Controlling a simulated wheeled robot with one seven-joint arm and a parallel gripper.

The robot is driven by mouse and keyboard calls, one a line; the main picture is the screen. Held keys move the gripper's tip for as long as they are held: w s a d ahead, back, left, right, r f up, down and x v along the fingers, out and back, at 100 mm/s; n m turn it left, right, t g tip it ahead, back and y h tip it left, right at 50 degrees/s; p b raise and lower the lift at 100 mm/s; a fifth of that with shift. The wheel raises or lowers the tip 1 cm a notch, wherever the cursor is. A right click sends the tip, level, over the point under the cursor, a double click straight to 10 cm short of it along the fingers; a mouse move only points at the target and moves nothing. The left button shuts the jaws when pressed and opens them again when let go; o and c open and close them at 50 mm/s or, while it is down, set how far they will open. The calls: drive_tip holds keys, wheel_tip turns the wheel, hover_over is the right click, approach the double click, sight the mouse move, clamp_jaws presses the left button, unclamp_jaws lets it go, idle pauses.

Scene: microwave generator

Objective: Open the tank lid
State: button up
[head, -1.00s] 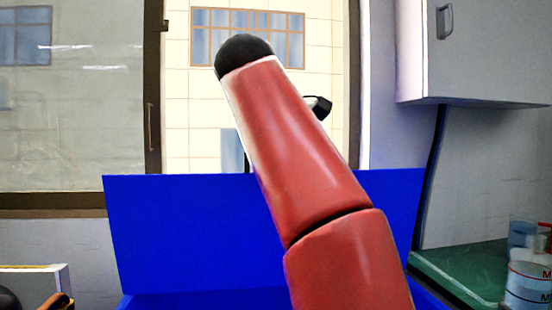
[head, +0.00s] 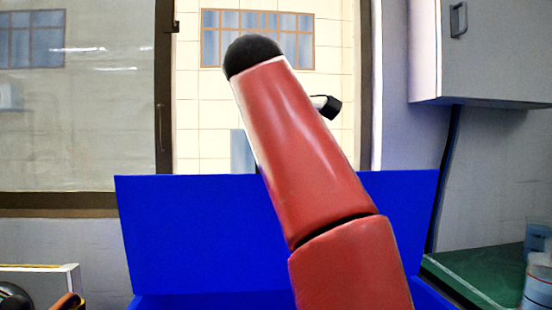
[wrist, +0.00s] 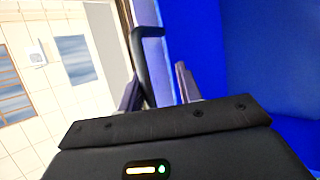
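The tank's lid (head: 190,235) is a large flat blue panel. It stands raised, close to upright, behind my arm in the head view, with a blue body edge (head: 180,301) below it. In the wrist view, blue surfaces (wrist: 270,50) fill the right side. A black bar handle (wrist: 143,65) stands at the edge of the blue. My gripper (wrist: 158,85) has its two fingers apart. The handle's lower end lies between them, close to the left finger; I cannot tell whether they touch. In the head view the gripper is hidden by my red arm.
A window (head: 80,100) with a dark frame is behind at the left. A white wall cabinet (head: 495,55) hangs at upper right. A green counter (head: 470,280) with beakers (head: 537,280) is at lower right. A dark object (head: 15,297) is at lower left.

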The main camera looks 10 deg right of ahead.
drive_tip(key=s+a+r+b, duration=0.1)
drive_tip(key=s+a, duration=0.6)
drive_tip(key=s, duration=0.4)
drive_tip(key=shift+s+r, duration=0.15)
drive_tip(key=shift+s, duration=0.2)
drive_tip(key=shift+a, duration=0.1)
